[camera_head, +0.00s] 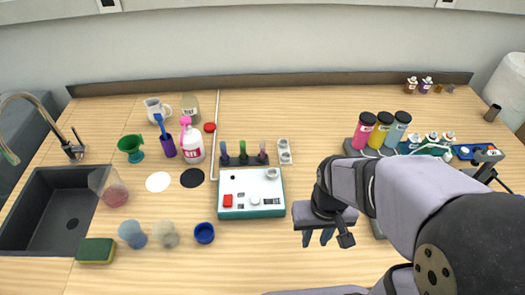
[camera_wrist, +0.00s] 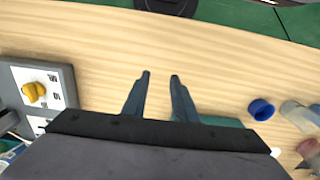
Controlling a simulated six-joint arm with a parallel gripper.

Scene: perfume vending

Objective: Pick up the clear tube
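I cannot make out for certain which thing is the clear tube. A rack (camera_head: 244,161) in the middle of the table holds a few small upright tubes that look green, blue and purple. A long thin pale rod (camera_head: 215,140) lies just left of the rack. My gripper (camera_head: 318,240) is right of the white-topped box, over bare wood near the front. In the wrist view my gripper's fingers (camera_wrist: 160,76) are apart with only bare table between them. My gripper is open and empty.
The white-topped box (camera_head: 252,214) stands in front of the rack. A blue cap (camera_head: 204,233) and clear cups (camera_head: 132,234) are at front left. Three coloured bottles (camera_head: 381,134) stand at back right. A sink (camera_head: 55,215) is at far left.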

